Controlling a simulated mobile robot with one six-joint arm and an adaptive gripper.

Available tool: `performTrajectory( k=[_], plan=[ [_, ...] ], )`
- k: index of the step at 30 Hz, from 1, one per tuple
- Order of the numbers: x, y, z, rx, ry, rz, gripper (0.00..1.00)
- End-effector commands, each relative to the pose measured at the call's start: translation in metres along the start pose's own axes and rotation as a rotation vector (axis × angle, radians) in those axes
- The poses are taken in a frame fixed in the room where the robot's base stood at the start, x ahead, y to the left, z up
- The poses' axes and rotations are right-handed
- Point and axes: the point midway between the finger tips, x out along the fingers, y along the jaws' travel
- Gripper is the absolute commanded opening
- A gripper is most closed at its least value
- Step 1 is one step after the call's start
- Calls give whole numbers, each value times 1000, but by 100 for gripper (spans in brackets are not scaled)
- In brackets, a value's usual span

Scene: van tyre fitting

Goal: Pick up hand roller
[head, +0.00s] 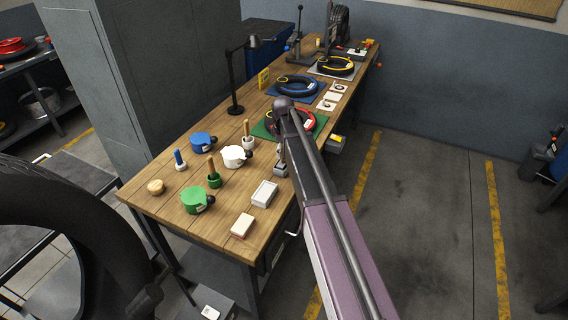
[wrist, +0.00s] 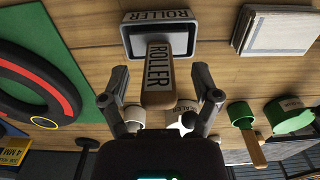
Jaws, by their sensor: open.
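The hand roller (wrist: 157,95) shows in the middle of the wrist view, as a wooden block-like handle with a pale label reading ROLLER. My gripper (wrist: 160,76) is open, with one finger on each side of the handle. A gap shows between each finger and the handle. In the head view my arm reaches over the bench's right edge and hides most of the gripper and the roller.
The wooden bench (head: 165,207) carries a green pot (head: 197,202), a white pot (head: 234,157), a blue pot (head: 201,142) and a white tray (head: 264,194). A tyre on a green mat (wrist: 75,50) lies beside the holder. The floor right of the bench is clear.

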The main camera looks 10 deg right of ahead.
Motion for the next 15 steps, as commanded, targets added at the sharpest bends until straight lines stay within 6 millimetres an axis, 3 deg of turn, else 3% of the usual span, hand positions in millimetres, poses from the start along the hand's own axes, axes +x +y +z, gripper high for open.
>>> performTrajectory(
  k=[12, 15],
  plan=[
    [0, 0, 0, 0, 0, 0, 80],
    [0, 0, 0, 0, 0, 0, 53]
  ],
)
